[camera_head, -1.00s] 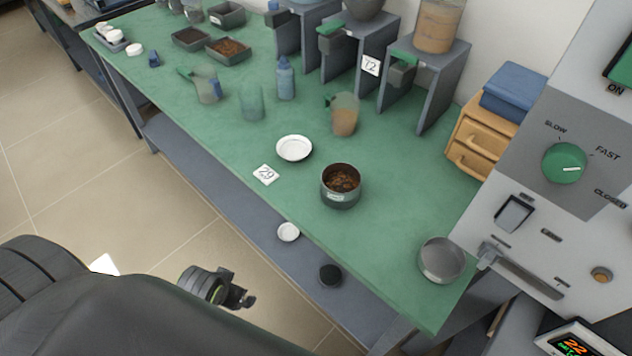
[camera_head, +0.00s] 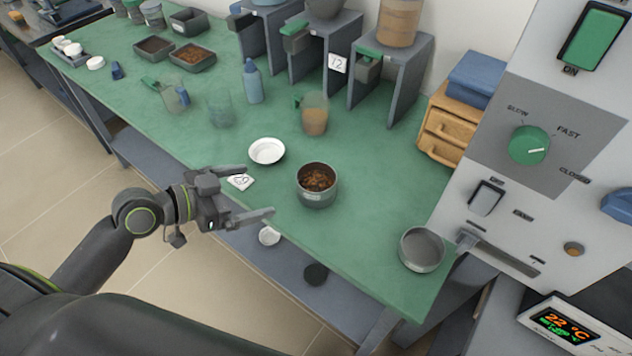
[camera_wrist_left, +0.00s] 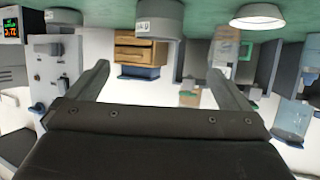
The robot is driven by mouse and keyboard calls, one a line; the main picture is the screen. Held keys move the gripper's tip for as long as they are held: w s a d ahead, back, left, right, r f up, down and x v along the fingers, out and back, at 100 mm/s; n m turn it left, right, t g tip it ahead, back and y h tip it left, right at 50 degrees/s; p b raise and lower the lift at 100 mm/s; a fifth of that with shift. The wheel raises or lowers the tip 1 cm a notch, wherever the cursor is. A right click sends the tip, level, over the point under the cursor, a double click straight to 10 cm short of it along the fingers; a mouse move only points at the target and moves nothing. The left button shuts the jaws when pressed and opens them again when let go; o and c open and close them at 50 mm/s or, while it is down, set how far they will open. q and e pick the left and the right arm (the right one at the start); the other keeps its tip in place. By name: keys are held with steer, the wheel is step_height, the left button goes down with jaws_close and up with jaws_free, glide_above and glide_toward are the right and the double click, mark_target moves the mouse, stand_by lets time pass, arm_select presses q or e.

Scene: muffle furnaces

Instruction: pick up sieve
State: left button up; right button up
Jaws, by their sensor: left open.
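A round grey metal sieve-like pan (camera_head: 422,249) stands empty at the near right of the green table; its mesh is too small to make out. A second round metal pan (camera_head: 317,196) with a label holds brown granules, left of the first; its labelled side shows in the left wrist view (camera_wrist_left: 158,22). I cannot tell for sure which is the sieve. My left gripper (camera_head: 259,191) is open and empty at the table's front edge, left of the filled pan and apart from it. Its two fingers (camera_wrist_left: 160,85) are spread in the left wrist view. My right gripper is out of view.
A white dish (camera_head: 266,151) and a number card (camera_head: 240,182) lie near the left gripper. A beaker (camera_head: 314,114) and bottle (camera_head: 252,82) stand behind. Grey stands (camera_head: 392,80) line the back. A panelled machine (camera_head: 540,190) stands at right. Table between the pans is clear.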

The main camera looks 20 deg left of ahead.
arm_select(q)
steer(key=p, duration=0.1)
glide_toward(332, 176)
steer(key=shift+w, duration=0.15)
steer(key=shift+w+d+f+p, duration=0.1)
steer(key=shift+w+d+p, duration=0.15)
steer(key=shift+w+p, duration=0.05)
steer(key=shift+p+x, duration=0.5)
steer(key=shift+x, duration=1.75)
steer(key=shift+s+f, duration=0.1)
steer(key=shift+c, duration=0.4)
steer(key=c, duration=1.1)
step_height(332, 176, up, 10)
steer(key=shift+r, duration=0.1)
